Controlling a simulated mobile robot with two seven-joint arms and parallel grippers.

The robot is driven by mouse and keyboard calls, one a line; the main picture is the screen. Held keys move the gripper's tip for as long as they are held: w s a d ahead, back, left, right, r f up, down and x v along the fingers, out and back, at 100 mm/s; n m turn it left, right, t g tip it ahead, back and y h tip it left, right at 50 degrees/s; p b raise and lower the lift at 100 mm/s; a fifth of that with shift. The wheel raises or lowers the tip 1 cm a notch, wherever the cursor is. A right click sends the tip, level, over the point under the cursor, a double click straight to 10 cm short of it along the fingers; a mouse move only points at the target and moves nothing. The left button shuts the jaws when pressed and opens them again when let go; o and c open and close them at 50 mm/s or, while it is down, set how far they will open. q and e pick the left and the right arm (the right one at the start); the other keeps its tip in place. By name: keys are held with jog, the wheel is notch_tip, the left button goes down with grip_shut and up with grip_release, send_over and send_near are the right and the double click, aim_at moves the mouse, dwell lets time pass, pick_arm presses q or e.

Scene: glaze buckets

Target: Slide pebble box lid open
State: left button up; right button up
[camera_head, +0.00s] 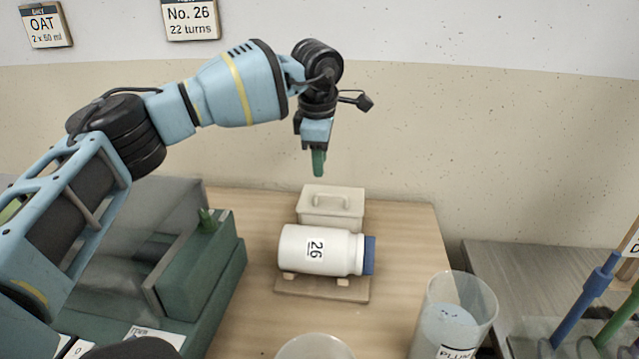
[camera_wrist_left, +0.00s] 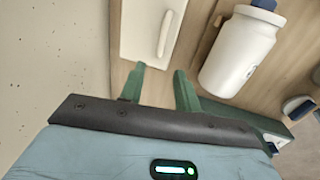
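The pebble box is a small cream box (camera_head: 331,218) at the back of the wooden table. Its lid (camera_head: 312,193) covers the top and has a raised bar handle (camera_head: 331,201). In the left wrist view the lid (camera_wrist_left: 137,35) and handle (camera_wrist_left: 168,33) are at the top, beyond the fingertips. My left gripper (camera_head: 319,165) points down above the box, apart from it. Its green fingers show spread with nothing between them in the left wrist view (camera_wrist_left: 160,70). The box's inside is hidden. My right gripper is not in view.
A white jar marked 26 (camera_head: 312,250) with a blue cap lies on a wooden cradle (camera_head: 320,287) just in front of the box. A clear container (camera_head: 453,312) stands front right. A green apparatus (camera_head: 200,270) stands left. The wall is close behind the box.

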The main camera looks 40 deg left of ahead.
aim_at(321, 195)
pick_arm(q)
jog(key=shift+w+a+f+b, duration=0.1)
jog(key=shift+w+a+f, duration=0.1)
jog(key=shift+f, duration=1.05)
jog(key=shift+w+a+f+b, duration=0.15)
jog(key=shift+w+f, duration=0.1)
jog(key=shift+f, duration=1.05)
jog(key=shift+w+a+f+b, duration=0.1)
jog(key=shift+w+f, duration=0.1)
jog(key=shift+f, duration=1.05)
grip_shut()
